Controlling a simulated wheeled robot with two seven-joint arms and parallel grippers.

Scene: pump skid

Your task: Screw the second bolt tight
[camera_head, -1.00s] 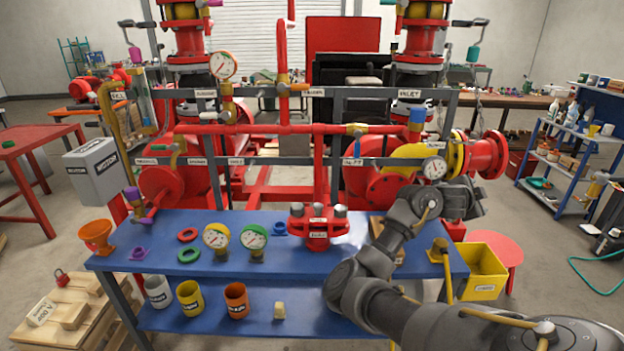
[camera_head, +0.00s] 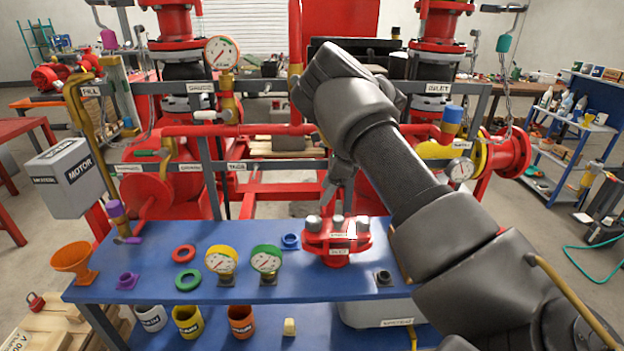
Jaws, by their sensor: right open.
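The red flanged part (camera_head: 336,256) sits on the blue table, right of its middle. Grey bolt heads show on its top: a left one (camera_head: 313,223), a middle one (camera_head: 337,222) and a right one (camera_head: 362,224). I cannot tell how deep each bolt sits. My right gripper (camera_head: 338,205) points down from above, its two fingers spread just over the middle bolt head. It is open, and I cannot tell whether it touches the bolt. My right arm covers the area behind and right of the part. My left gripper is not in view.
The blue table (camera_head: 210,292) also carries a yellow gauge (camera_head: 221,262), a green gauge (camera_head: 267,260), rings and an orange funnel (camera_head: 72,260). Red pipes and grey rails (camera_head: 250,166) stand close behind. A small dark fitting (camera_head: 384,278) lies right of the flanged part.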

